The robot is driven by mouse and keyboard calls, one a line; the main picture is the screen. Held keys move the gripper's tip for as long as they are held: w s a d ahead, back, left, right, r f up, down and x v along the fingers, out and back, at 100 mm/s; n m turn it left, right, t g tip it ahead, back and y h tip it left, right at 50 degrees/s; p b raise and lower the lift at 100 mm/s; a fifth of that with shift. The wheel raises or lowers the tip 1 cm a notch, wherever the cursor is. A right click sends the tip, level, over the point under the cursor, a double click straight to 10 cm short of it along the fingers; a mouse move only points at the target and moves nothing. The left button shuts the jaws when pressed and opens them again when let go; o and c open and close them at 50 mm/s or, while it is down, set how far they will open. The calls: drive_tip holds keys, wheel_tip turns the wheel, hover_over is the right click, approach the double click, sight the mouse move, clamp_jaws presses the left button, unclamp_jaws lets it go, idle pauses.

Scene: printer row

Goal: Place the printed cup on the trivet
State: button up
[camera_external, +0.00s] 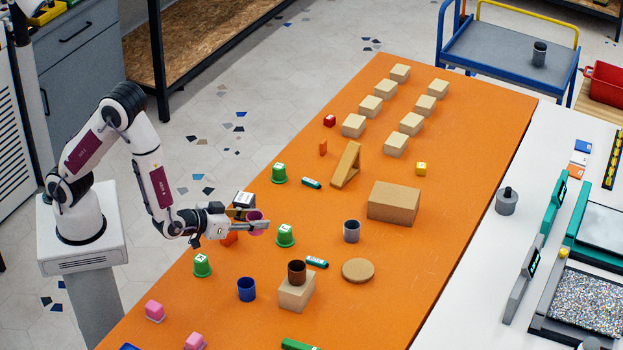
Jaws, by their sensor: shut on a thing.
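The fingers partly cover the cup. My gripper holds it over the left part of the orange table, and any gap below it is hard to judge. I cannot make out a print on the cup. The trivet looks to be the round cork disc (358,271), lying flat and bare on the table, to the right of my gripper and nearer the camera.
A brown cup (297,268) stands on a tan block (296,293), left of the disc. A blue cup (246,290), a grey cup (352,232) and upturned green cups (285,236) stand around. A large cork block (393,203) lies beyond. The table (420,270) is clear right of the disc.

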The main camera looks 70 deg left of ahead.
drive_tip(key=w+d, duration=0.3)
drive_tip(key=w, duration=0.6)
wheel_tip(320, 180, up, 3)
drive_tip(key=m+h, duration=0.6)
drive_tip(key=h, duration=0.1)
hover_over(358, 269)
drive_tip(key=shift+r, duration=0.2)
drive_tip(key=shift+f, duration=3.15)
drive_tip(key=shift+f, duration=1.85)
